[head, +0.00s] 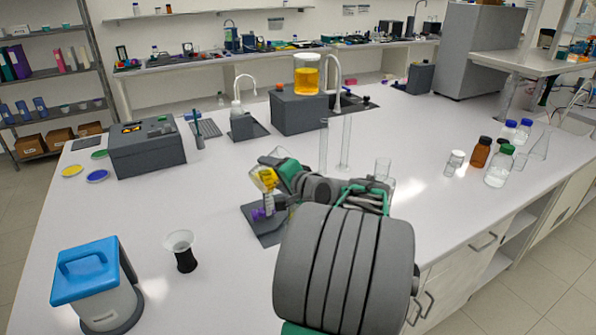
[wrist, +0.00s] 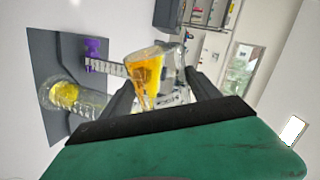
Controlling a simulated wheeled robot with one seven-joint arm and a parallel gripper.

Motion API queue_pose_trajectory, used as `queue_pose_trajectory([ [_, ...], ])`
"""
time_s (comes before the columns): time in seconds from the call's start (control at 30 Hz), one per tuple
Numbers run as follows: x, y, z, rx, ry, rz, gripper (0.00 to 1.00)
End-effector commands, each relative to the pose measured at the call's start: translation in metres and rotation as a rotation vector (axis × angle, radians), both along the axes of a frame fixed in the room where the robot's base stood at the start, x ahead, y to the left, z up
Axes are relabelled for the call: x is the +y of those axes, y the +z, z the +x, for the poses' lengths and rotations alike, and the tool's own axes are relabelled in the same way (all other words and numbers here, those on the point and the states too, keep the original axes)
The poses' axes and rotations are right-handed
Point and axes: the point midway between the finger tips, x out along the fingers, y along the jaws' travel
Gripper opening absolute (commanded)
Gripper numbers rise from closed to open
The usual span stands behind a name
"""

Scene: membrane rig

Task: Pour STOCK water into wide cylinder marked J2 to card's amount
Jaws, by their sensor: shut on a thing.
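My gripper (wrist: 158,88) is shut on a clear beaker (wrist: 172,60) holding amber liquid. The beaker is tilted, and its liquid lies toward the lower side. In the head view the beaker (head: 264,178) is over a dark grey mat (head: 262,232). A clear cylinder (wrist: 80,101) with yellow liquid at its bottom stands on the mat, seen from above in the wrist view. A purple piece with a graduated strip (wrist: 93,55) is beside it; the purple part also shows in the head view (head: 258,214). I cannot read any J2 or STOCK marking, nor see whether liquid is flowing.
A large jar of amber liquid (head: 306,76) stands on a dark box (head: 298,112). Two tall empty cylinders (head: 346,142) and a small beaker (head: 382,168) stand behind my arm. Several bottles (head: 480,152) are at right. A blue-lidded container (head: 95,275) and funnel-topped stand (head: 182,250) are front left.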

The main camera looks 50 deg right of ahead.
Motion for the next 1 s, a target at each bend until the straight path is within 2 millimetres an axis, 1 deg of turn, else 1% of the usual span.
queue_pose_trajectory([
  [0.93, -0.0049, 0.0071, -0.0001, -0.004, 0.0, 0.064, 0.12],
  [0.97, -0.0044, 0.0056, 0.0, -0.004, 0.0, 0.062, 0.12],
  [1.0, -0.0012, -0.0001, 0.0002, -0.004, 0.001, 0.044, 0.12],
])
